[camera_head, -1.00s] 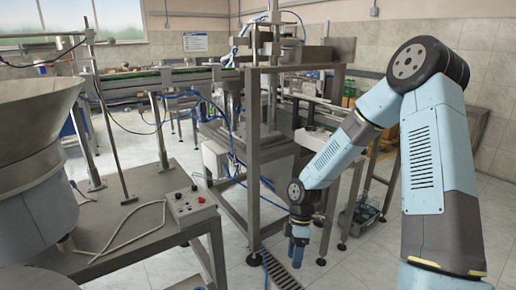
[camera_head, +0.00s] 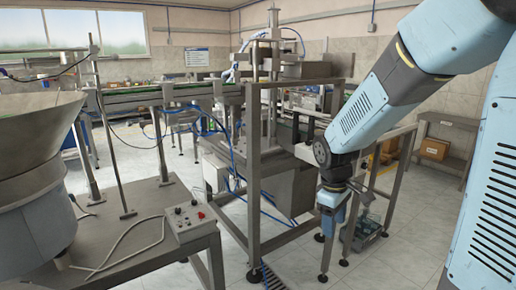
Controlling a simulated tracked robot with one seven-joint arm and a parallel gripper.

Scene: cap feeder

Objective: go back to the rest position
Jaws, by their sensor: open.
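My gripper (camera_head: 328,228) hangs at the end of my light-blue arm, right of the middle of the head view, pointing down. It is small in the picture, and I see nothing held in it. It shows in front of the metal machine frame (camera_head: 254,180) and its legs; whether it touches any of them I cannot tell from this view. My forearm slopes from the upper right down to the dark wrist joint, and my upper arm fills the right edge.
A large metal bowl feeder (camera_head: 35,125) stands at the left. A control box (camera_head: 190,221) with a red button sits on the steel table (camera_head: 115,225). A conveyor (camera_head: 160,94) runs behind. A shelf with a cardboard box (camera_head: 433,149) stands at the right. Tiled floor shows between them.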

